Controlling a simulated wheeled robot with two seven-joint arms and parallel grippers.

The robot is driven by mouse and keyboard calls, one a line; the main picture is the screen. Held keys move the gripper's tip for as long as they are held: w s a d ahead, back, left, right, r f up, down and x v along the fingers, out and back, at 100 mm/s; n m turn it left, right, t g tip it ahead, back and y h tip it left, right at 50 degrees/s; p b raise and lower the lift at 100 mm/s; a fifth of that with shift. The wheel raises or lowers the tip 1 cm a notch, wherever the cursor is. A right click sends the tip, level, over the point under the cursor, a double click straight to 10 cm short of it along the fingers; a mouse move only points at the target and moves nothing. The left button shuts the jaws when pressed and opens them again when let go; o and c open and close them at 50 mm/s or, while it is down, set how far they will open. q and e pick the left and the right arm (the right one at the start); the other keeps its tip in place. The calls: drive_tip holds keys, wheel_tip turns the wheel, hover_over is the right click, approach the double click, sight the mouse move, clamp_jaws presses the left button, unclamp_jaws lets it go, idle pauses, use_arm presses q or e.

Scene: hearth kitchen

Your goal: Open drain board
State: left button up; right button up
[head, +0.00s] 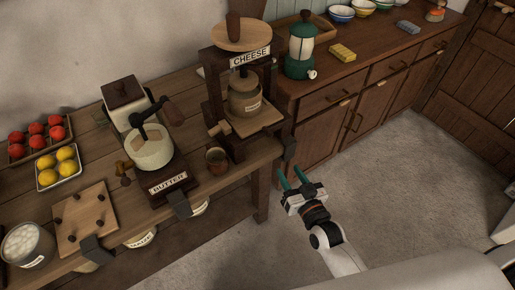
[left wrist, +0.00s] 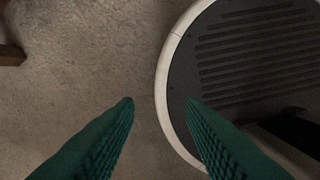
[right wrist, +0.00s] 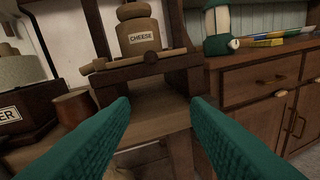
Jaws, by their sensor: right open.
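The cheese press (head: 238,90), labelled CHEESE, stands at the right end of the wooden table. A light board (head: 262,124) lies under its cheese mould (head: 245,97) and looks like the drain board. In the right wrist view a wooden rod and a round knob (right wrist: 151,57) show below the mould (right wrist: 140,38). The board's front is seen edge-on there. My right gripper (head: 291,175) is open and empty, off the table's right end and apart from the press. Its fingers (right wrist: 160,100) frame the press's lower part. My left gripper (left wrist: 160,100) is open and empty above the floor.
A dark bracket (head: 290,148) sits at the table corner, close to my right fingers. A brown cup (head: 217,160) and the butter churn (head: 150,150) stand left of the press. A cabinet counter (head: 350,85) stands behind on the right. The floor (head: 400,180) is clear.

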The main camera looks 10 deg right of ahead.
use_arm(q)
drive_tip(key=shift+w+r+p, duration=0.25)
drive_tip(key=shift+r+p, duration=0.4)
drive_tip(key=shift+p, duration=0.05)
use_arm(e)
drive_tip(key=w+a+r, duration=0.1)
drive_tip(key=w, duration=0.5)
drive_tip(key=w+a+r+t, duration=0.1)
drive_tip(key=w+r, duration=0.1)
drive_tip(key=w, duration=0.4)
drive_tip(key=shift+a+r, duration=0.15)
drive_tip(key=shift+a, duration=0.1)
clamp_jaws()
